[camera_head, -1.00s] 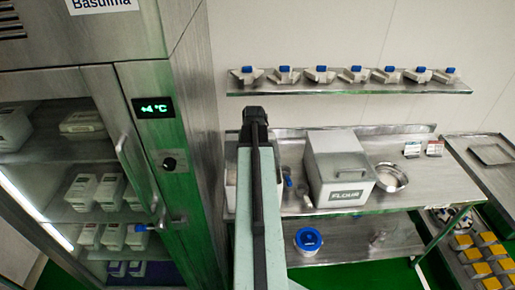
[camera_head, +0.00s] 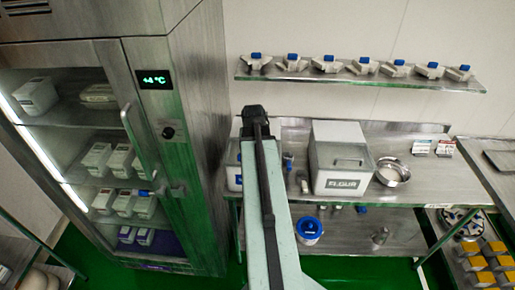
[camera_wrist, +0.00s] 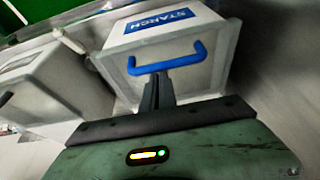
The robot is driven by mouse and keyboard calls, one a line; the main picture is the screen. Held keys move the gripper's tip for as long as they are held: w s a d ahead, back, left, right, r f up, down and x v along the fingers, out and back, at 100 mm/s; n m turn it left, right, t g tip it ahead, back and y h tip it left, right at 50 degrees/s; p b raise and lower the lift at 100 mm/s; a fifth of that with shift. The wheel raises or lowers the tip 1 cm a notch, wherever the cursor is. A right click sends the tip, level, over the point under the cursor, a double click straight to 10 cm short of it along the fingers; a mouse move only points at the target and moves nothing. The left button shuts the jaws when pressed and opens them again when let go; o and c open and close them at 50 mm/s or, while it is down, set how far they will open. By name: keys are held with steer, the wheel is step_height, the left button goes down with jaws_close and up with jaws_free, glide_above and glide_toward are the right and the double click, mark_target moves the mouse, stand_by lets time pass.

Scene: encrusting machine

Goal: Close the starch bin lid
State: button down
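The starch bin is grey-white with a blue STARCH label (camera_wrist: 160,20), seen large in the wrist view. Its lid (camera_wrist: 205,80) has a raised rim and a blue handle (camera_wrist: 168,62). The lid appears to lie on the bin; I cannot tell if it is fully seated. My gripper (camera_wrist: 156,86) has its dark fingers together, pointing at the handle from just beside it. Contact is unclear, and nothing shows between the fingers. In the head view my arm hides most of the starch bin (camera_head: 233,172), and my gripper (camera_head: 254,112) shows at the arm's far end.
The flour bin (camera_head: 341,182) stands right of the starch bin on the steel table (camera_head: 435,185), with a metal bowl (camera_head: 392,172) beyond it. A tall fridge (camera_head: 180,110) stands close on the left. A wall shelf (camera_head: 400,81) holds several blue-capped pieces.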

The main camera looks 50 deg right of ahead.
steer(key=w+d, duration=0.1)
steer(key=w+d+r, duration=0.1)
steer(key=shift+w+d+p, duration=0.2)
steer(key=shift+d+p, duration=0.15)
steer(key=shift+p, duration=0.05)
steer(key=p+v, duration=0.9)
steer(key=shift+s+r, duration=0.2)
steer(key=shift+r, duration=0.2)
steer(key=shift+d+f, duration=0.1)
